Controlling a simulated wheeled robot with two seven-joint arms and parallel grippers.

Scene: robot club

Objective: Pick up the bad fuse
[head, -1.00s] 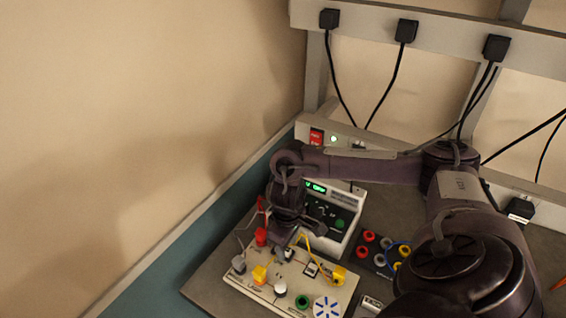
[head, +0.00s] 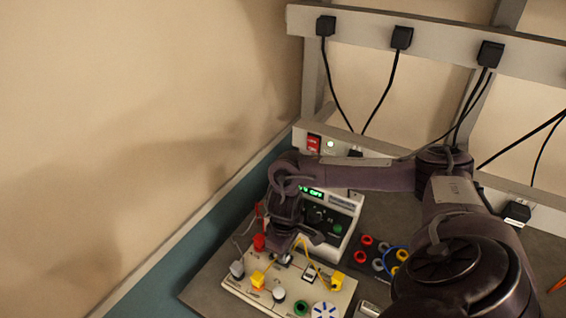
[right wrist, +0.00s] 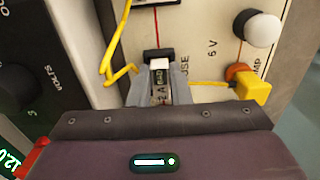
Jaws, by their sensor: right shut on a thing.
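The fuse (right wrist: 160,78) is a small block with a pale top end and partly readable dark markings, in the right wrist view. It sits between the two grey fingers of my right gripper (right wrist: 159,90), which is shut on it. A black fuse holder (right wrist: 153,55) is at its far end, on the cream circuit board (right wrist: 205,55). I cannot tell whether the fuse is still seated there. In the head view my right gripper (head: 288,254) points down over the board (head: 256,296) and hides most of the fuse. My left gripper is not in view.
A white power supply (head: 342,202) with a green display stands right behind the gripper. Yellow leads (right wrist: 117,78) run close to the fingers. A white lamp dome (right wrist: 262,29) and a yellow plug (right wrist: 252,88) stand nearby. A dark rack of coloured rings (head: 380,264) lies to the right.

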